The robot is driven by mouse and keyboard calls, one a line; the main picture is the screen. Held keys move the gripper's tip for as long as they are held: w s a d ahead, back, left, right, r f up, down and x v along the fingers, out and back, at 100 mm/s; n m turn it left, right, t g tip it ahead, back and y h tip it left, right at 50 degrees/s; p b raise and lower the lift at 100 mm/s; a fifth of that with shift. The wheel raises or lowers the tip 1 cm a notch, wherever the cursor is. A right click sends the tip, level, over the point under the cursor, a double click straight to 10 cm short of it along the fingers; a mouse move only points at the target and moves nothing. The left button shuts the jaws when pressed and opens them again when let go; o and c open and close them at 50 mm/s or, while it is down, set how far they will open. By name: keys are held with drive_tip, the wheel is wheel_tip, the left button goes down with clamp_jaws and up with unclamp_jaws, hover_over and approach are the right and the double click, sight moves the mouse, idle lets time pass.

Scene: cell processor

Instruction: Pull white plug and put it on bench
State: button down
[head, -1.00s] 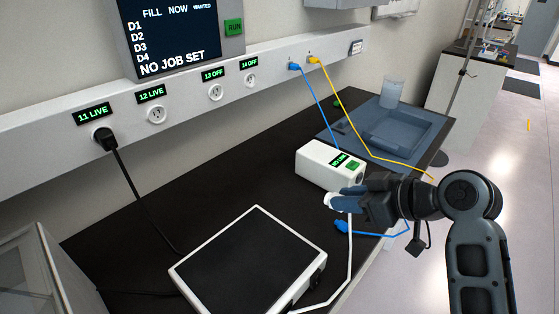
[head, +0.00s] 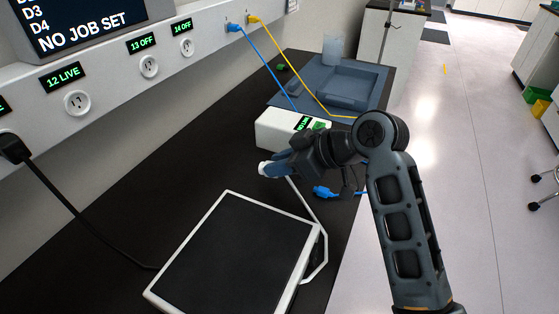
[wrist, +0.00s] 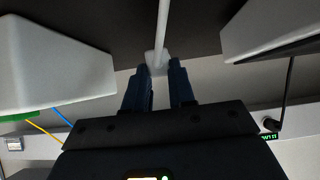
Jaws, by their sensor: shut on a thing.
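The white plug (head: 264,168) is held at the tips of my gripper (head: 277,167), above the black bench (head: 205,150) and beside the white box. In the wrist view the plug (wrist: 156,62) sits between the two fingertips of my gripper (wrist: 158,68), with its white cord running away from it. My gripper is shut on the plug. In the head view the fingers hide part of the plug. The cord (head: 312,212) runs toward the black-topped, white-edged device (head: 235,255). The 12 LIVE outlet (head: 77,103) is empty.
A black plug (head: 14,148) is in the wall rail at the left, its cord crossing the bench. The white box (head: 283,130) stands behind my gripper. A blue connector (head: 323,192) lies near the bench edge. A blue-grey tray (head: 340,85) is at the back. Bare bench lies left of my gripper.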

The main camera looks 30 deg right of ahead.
drive_tip(key=shift+f+b, duration=0.5)
drive_tip(key=shift+f, duration=0.45)
drive_tip(key=c, duration=0.9)
unclamp_jaws()
drive_tip(key=shift+o, duration=0.2)
drive_tip(key=shift+s+d+r, duration=0.1)
drive_tip(key=v, duration=0.7)
drive_tip(key=shift+s+b, duration=0.2)
drive_tip(key=shift+b, duration=0.1)
drive_tip(key=shift+d+r, duration=0.1)
drive_tip(key=shift+r, duration=0.05)
